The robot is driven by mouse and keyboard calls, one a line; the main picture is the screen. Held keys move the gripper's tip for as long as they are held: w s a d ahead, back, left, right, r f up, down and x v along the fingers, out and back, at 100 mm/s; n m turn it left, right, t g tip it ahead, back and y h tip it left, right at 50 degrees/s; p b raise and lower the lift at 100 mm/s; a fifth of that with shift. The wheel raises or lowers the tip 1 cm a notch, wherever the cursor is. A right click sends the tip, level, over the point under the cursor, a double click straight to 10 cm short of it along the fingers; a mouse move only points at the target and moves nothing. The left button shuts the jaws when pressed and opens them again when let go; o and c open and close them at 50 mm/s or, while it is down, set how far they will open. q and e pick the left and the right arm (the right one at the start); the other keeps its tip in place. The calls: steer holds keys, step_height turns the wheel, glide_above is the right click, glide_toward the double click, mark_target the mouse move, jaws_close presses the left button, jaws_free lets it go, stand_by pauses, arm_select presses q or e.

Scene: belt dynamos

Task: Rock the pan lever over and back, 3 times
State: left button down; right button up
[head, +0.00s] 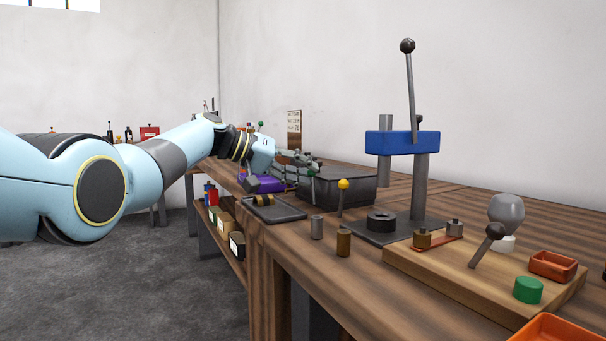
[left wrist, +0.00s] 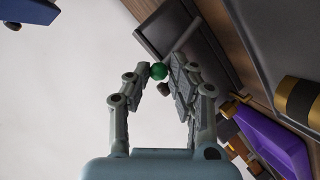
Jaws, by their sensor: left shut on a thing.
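A thin lever with a green ball knob (head: 312,170) stands by a dark grey box-like pan (head: 345,188) on the wooden bench. I take this lever to be the pan lever. My left gripper (head: 306,161) reaches it from the left. In the left wrist view the green knob (left wrist: 158,71) sits between the fingertips of the left gripper (left wrist: 162,76), which is shut on it. The lever's lower part is hard to make out. My right gripper is in neither view.
A yellow-knobbed lever (head: 343,184), a black tray (head: 272,209) and small metal cylinders (head: 317,228) stand nearby. A tall blue-headed press (head: 402,143) and a wooden board (head: 450,268) stand to the right.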

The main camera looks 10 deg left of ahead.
arm_select(q)
steer(key=c, duration=1.2)
jaws_free()
steer(key=shift+d, duration=0.35)
steer(key=shift+a, duration=0.25)
steer(key=v, duration=1.1)
steer(key=shift+s+a+r, duration=0.2)
steer(key=shift+a, duration=0.05)
steer(key=shift+c, duration=0.2)
